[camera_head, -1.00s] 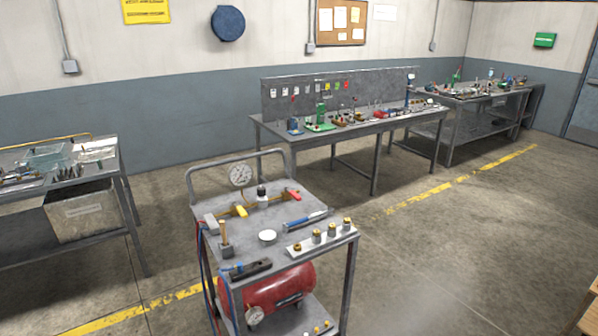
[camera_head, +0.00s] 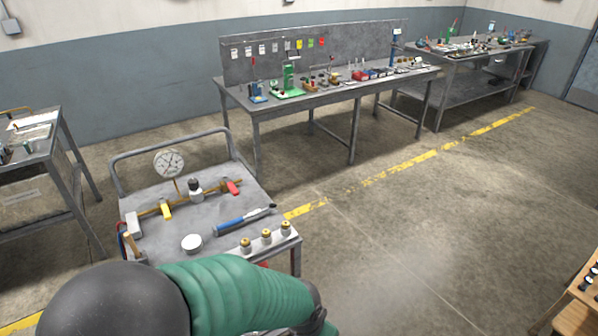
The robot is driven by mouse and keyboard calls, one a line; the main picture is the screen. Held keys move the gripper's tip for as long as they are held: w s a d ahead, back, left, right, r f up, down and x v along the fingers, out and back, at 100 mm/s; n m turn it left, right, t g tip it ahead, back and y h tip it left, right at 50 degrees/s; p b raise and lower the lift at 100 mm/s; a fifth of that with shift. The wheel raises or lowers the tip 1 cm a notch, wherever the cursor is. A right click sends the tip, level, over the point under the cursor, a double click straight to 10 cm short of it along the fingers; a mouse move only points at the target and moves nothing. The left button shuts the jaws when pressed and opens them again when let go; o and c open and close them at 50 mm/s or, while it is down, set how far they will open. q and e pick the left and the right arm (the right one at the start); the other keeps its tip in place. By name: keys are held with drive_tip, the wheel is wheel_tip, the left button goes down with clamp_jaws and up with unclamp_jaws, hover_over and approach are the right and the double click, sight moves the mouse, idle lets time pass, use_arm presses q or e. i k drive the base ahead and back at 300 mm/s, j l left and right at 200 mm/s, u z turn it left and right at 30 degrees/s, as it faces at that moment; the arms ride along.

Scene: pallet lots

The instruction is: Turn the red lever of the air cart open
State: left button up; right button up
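The air cart (camera_head: 190,213) stands in front of me, a grey metal cart with a push handle at its far side. On its top runs a brass pipe with a round gauge (camera_head: 169,164). The red lever (camera_head: 233,187) sits at the right end of this pipe, and a yellow lever (camera_head: 166,209) sits further left on it. My arm, with a dark round joint and a green sleeve, crosses the bottom of the view and hides the near part of the cart. Neither gripper is in view.
On the cart top lie a blue-handled tool (camera_head: 240,220), a white round lid (camera_head: 192,243) and a row of brass fittings (camera_head: 266,237). A workbench (camera_head: 330,98) stands behind, another table (camera_head: 38,150) at left.

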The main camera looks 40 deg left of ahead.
sight(230, 186)
drive_tip(key=i+l, duration=0.1)
drive_tip(key=i, duration=0.85)
drive_tip(key=i+u, duration=0.2)
drive_tip(key=u, duration=0.3)
drive_tip(key=i+u, duration=0.25)
drive_tip(key=u, duration=0.25)
drive_tip(key=i+l+u, duration=0.15)
drive_tip(key=u, duration=0.35)
drive_tip(key=i+l+u, duration=0.2)
drive_tip(key=u, duration=0.3)
